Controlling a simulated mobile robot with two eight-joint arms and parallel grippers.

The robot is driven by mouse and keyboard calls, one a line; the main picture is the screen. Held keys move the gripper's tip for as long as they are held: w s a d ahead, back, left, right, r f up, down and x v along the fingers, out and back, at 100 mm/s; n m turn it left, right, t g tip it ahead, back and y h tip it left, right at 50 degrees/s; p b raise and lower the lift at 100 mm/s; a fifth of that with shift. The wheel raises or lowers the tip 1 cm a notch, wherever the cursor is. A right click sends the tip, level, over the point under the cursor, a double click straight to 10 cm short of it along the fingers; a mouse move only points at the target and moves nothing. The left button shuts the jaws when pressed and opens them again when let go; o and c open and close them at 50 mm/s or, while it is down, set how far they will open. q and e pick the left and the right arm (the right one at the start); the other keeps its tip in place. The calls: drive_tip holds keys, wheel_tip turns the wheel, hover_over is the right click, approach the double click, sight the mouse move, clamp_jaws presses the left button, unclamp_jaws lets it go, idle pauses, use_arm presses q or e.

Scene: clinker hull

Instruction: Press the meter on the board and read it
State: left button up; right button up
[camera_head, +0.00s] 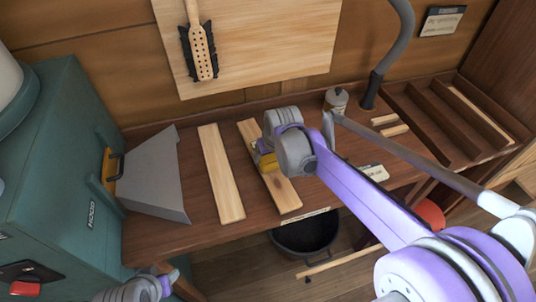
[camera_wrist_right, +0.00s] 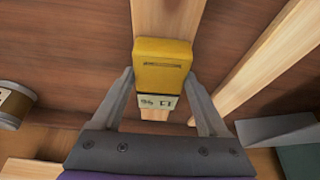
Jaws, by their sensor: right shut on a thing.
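The yellow meter (camera_wrist_right: 163,64) is between the two fingers of my right gripper (camera_wrist_right: 165,90), which is shut on it. It is over the pale board (camera_wrist_right: 168,17); I cannot tell whether its far end touches the wood. Its small display shows dark marks that look upside down, perhaps with a percent sign; I cannot read the number surely. In the head view, the meter (camera_head: 267,161) is partly hidden by my right wrist, above the right-hand board (camera_head: 286,194) on the bench. Part of my left arm shows at the bottom left, its fingers not clear.
A second board (camera_head: 221,172) lies to the left, beside a grey sheet-metal hood (camera_head: 150,180) and a green cabinet (camera_head: 62,160). A black tub (camera_head: 305,236) is below the bench.

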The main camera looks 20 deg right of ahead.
sight(268, 157)
idle(0.4)
drive_tip(key=shift+w+r+p, duration=0.1)
drive_tip(key=shift+r+p, duration=2.5)
drive_tip(key=shift+r, duration=1.45)
use_arm(q)
wheel_tip(268, 157, up, 6)
drive_tip(key=w, duration=0.1)
drive_tip(key=shift+w, duration=0.4)
use_arm(e)
drive_tip(key=shift+f, duration=0.1)
use_arm(q)
drive_tip(key=shift+s, duration=0.15)
